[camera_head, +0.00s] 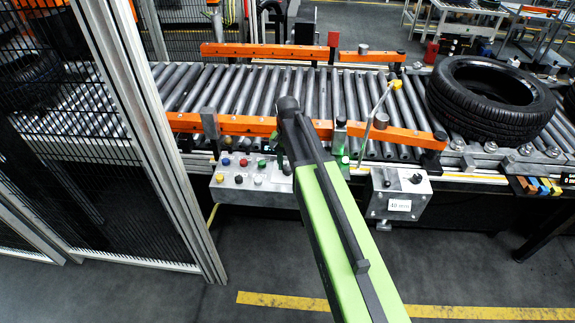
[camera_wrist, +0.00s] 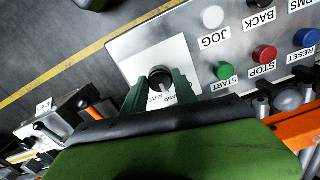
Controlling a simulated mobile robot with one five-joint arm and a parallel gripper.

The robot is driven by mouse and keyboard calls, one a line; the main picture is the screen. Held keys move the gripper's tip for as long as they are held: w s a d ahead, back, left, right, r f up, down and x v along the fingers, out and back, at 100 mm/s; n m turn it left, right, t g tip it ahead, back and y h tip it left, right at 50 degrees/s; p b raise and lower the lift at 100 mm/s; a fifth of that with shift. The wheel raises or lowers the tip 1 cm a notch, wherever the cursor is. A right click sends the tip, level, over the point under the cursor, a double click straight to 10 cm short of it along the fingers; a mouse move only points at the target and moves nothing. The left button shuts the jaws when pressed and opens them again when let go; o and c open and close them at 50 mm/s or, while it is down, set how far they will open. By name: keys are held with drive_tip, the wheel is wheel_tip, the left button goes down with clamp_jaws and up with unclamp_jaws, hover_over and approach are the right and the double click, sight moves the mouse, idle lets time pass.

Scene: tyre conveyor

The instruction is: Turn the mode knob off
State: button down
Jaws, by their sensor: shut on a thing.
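The mode knob (camera_wrist: 160,75) is black and round and sits on a white label plate (camera_wrist: 178,52) at one end of the grey control panel (camera_wrist: 135,40). Part of the lettering shows, including AUTO; the rest is covered. My gripper (camera_wrist: 159,84) has its two dark green fingers on either side of the knob, shut on it. In the head view my gripper (camera_head: 283,164) reaches the right end of the control panel (camera_head: 225,190), and my arm hides the knob there. The knob's exact pointing direction is hard to read.
Close beside the knob are the green START (camera_wrist: 225,71), red STOP (camera_wrist: 264,54), blue RESET (camera_wrist: 306,38) and white JOG (camera_wrist: 213,17) buttons. Behind the panel runs an orange rail (camera_head: 250,125) along the roller conveyor. A smaller control box (camera_head: 402,188) stands right of my arm.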

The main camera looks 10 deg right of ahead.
drive_tip(key=shift+n, duration=0.3)
drive_tip(key=n, duration=0.3)
drive_tip(key=shift+d+n, duration=0.1)
drive_tip(key=shift+n, duration=2.5)
drive_tip(key=c, duration=1)
unclamp_jaws()
drive_tip(key=shift+o, duration=0.2)
drive_tip(key=shift+r, duration=0.1)
